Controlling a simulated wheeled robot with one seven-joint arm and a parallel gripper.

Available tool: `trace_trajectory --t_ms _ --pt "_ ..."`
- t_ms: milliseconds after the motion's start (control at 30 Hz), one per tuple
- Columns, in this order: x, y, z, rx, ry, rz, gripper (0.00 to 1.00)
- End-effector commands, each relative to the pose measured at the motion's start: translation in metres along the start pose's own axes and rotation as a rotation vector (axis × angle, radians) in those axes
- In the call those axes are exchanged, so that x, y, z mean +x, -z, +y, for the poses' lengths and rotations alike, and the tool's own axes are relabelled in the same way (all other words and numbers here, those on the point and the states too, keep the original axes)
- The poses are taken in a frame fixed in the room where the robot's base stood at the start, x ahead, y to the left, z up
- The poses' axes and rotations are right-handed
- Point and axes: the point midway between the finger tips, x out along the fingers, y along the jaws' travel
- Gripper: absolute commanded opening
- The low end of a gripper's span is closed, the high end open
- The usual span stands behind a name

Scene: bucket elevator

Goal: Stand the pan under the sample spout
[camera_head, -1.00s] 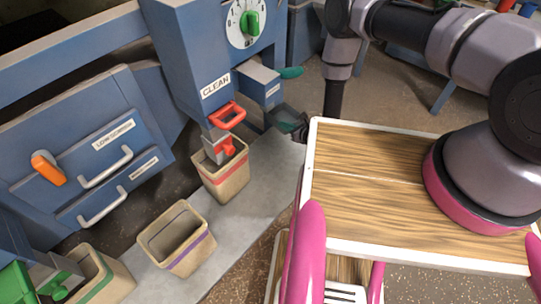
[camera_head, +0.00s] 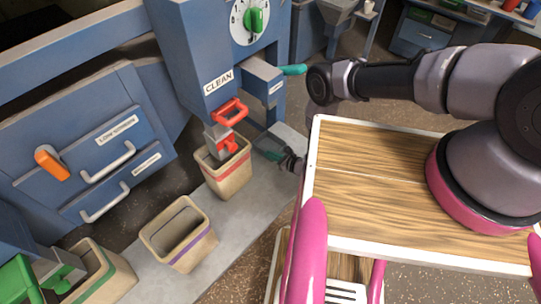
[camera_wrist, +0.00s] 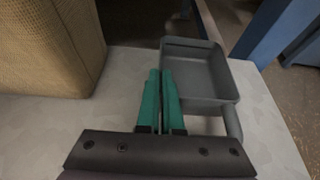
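The pan (camera_wrist: 210,90) is a shallow grey rectangular tray. In the wrist view it lies level, just above or on the pale slab; I cannot tell which. My gripper (camera_wrist: 161,80) has its two green fingers close together at the pan's near left edge and looks shut on it; the gripped part is hidden between the fingers. In the head view my gripper (camera_head: 268,153) is low beside the machine, right of the red-banded bin. The sample spout (camera_head: 262,82) is a blue box with a teal handle on the machine's right side, above my gripper.
The tan red-banded bin (camera_head: 226,175) stands close to the left of my gripper, under the red-handled CLEAN outlet (camera_head: 228,112). A purple-banded bin (camera_head: 180,238) stands farther left. Blue machine legs (camera_wrist: 262,35) rise beyond the pan. The slab (camera_wrist: 265,120) is bare on the right.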

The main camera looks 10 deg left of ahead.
Motion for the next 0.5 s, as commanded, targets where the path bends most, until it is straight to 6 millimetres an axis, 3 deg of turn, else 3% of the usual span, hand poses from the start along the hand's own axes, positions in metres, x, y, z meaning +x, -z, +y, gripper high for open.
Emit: trace_trajectory --t_ms 233,300,333,500 --pt "0.0018 0.0028 0.0001 0.0 0.0 -0.001 0.0" --pt "0.0016 0.003 0.0002 0.0 0.0 -0.001 0.26" --pt "0.0016 0.0029 0.0002 0.0 0.0 -0.001 0.33" --pt "0.0015 0.0028 0.0001 0.0 0.0 -0.001 0.33"
